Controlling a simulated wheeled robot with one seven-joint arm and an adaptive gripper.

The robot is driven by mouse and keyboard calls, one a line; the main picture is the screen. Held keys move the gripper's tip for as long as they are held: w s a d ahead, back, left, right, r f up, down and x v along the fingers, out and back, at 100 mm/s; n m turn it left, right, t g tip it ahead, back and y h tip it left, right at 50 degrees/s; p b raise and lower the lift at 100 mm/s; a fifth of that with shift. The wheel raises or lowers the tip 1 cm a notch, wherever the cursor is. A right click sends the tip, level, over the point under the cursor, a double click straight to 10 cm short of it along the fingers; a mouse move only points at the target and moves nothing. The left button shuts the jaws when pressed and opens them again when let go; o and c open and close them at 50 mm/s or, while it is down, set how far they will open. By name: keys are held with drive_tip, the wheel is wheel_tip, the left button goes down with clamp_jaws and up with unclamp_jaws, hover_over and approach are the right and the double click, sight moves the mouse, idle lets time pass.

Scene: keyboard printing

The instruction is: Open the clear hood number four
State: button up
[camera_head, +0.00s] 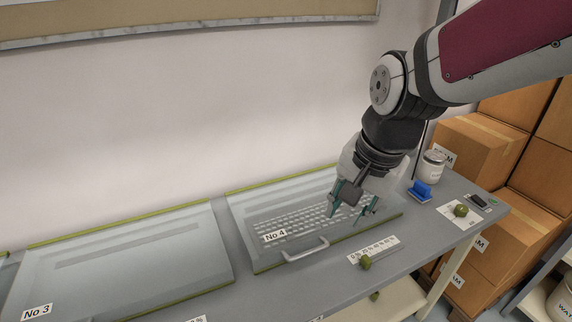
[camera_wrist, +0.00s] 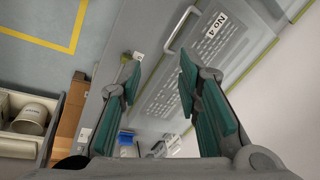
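The clear hood number four (camera_head: 246,222) lies closed over a keyboard (camera_head: 290,219) on the grey bench, with a "No 4" label (camera_head: 275,236). Its pale bar handle (camera_head: 306,250) is at the front edge. The handle also shows in the wrist view (camera_wrist: 180,30), beyond my fingertips, with the upside-down label (camera_wrist: 216,25) beside it. My gripper (camera_head: 351,207) is above the right part of the hood, right of and behind the handle in the head view. Its teal fingers are spread with nothing between them, as the wrist view (camera_wrist: 158,72) also shows.
Hood number three (camera_head: 120,262) is closed at the left. A slider strip with a green knob (camera_head: 365,262) lies in front of hood four. A blue object (camera_head: 420,191), a white jar (camera_head: 432,168) and another green knob (camera_head: 461,210) are at the right. Cardboard boxes (camera_head: 480,150) stand beyond the bench.

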sight(305, 253)
drive_tip(key=w+a+f+m, duration=0.1)
drive_tip(key=w+f+m, duration=0.1)
drive_tip(key=f, duration=0.4)
drive_tip(key=w+a+f+m+p, duration=0.1)
drive_tip(key=w+a+f+m, duration=0.1)
drive_tip(key=f, duration=0.5)
drive_tip(key=w+a+f+m+p, duration=0.1)
drive_tip(key=w+a+f, duration=0.1)
drive_tip(key=f, duration=0.5)
drive_tip(key=shift+w+a+m+g, duration=0.25)
drive_tip(key=shift+w+m+g, duration=0.15)
drive_tip(key=shift+w, duration=0.4)
drive_tip(key=shift+c, duration=0.5)
drive_tip(key=shift+r, duration=0.1)
clamp_jaws()
